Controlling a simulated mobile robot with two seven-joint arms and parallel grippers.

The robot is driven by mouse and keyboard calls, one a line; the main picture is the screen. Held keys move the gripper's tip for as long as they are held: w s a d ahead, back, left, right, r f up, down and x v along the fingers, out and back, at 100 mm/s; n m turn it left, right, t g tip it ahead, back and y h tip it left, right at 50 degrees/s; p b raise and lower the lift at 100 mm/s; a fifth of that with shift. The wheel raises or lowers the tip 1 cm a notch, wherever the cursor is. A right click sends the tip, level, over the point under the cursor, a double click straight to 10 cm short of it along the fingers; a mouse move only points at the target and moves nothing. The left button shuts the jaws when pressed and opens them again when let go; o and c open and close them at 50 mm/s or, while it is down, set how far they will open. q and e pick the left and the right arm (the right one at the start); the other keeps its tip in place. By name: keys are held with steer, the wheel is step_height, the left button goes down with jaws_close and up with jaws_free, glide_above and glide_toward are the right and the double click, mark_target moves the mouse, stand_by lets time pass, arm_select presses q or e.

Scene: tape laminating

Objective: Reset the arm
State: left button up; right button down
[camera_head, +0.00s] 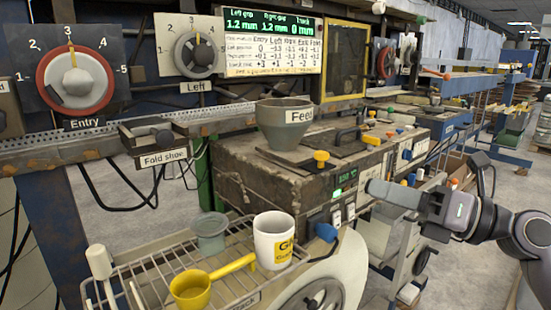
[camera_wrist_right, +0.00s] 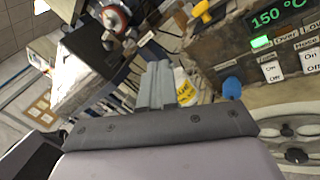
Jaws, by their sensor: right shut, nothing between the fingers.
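My right gripper (camera_head: 372,187) comes in from the right in the head view, its grey fingers pointing left at the front of the laminating machine (camera_head: 262,172). The fingers lie closed together with nothing between them. They appear apart from the machine, near its small green display and switches. In the right wrist view the closed fingers (camera_wrist_right: 156,85) point away from the camera, with the yellow-labelled white mug (camera_wrist_right: 185,88) showing behind them. My left gripper is not in view.
A wire rack (camera_head: 135,272) holds the white mug (camera_head: 273,240), a yellow scoop (camera_head: 190,288) and a grey-green cup (camera_head: 209,232). The Feed hopper (camera_head: 285,125) stands on the machine. Dials (camera_head: 75,82) and a board (camera_head: 268,45) line the back. Open floor lies at right.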

steer(key=s+d+f+m+t+h+p, duration=0.25)
steer(key=f+m+t+h, duration=0.2)
steer(key=f+m, duration=0.7)
steer(key=s+d+f+m+t+h+p, duration=0.1)
steer(key=f+m+t+h+p, duration=0.4)
steer(key=m, duration=1.2)
steer(key=s+f+m+g+h, duration=0.2)
steer(key=s+f+m+g, duration=0.2)
steer(key=s+f, duration=0.4)
steer(key=s+a+f+m+g+h, duration=0.1)
steer(key=s+f+m+g+h, duration=0.2)
steer(key=f, duration=0.9)
steer(key=s+m+g, duration=0.2)
steer(key=s+m, duration=0.2)
steer(key=s, duration=0.2)
steer(key=shift+f, duration=0.4)
